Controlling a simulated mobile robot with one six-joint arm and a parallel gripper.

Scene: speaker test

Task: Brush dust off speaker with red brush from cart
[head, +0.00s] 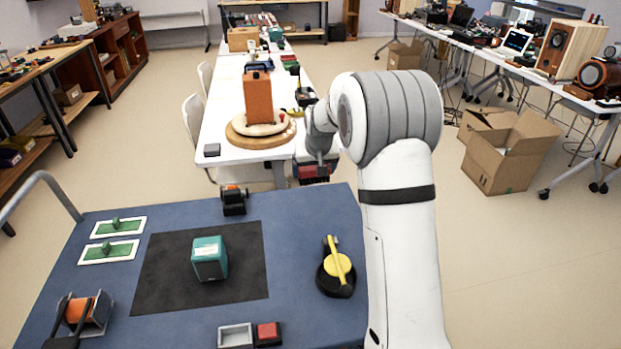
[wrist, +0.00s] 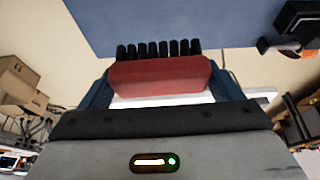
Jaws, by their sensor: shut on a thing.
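My gripper (head: 318,160) is shut on the red brush (head: 313,173), held just beyond the far right edge of the cart's blue top (head: 120,262). In the wrist view the red brush (wrist: 160,75) sits between the fingers of my gripper (wrist: 160,83), its dark bristles pointing away from the palm. A tall orange-brown box, which looks like a speaker (head: 258,97), stands upright on a round wooden turntable (head: 240,138) on the white table, apart from my gripper to its left. Its front detail and any dust are too small to tell.
On the cart, a teal box (head: 209,258) stands on a black mat (head: 160,275). A black-and-yellow tool (head: 337,270), green pads (head: 110,250) and an orange spool (head: 82,312) lie around it. Cardboard boxes (head: 505,150) stand on the floor at right. White chairs (head: 193,120) flank the table.

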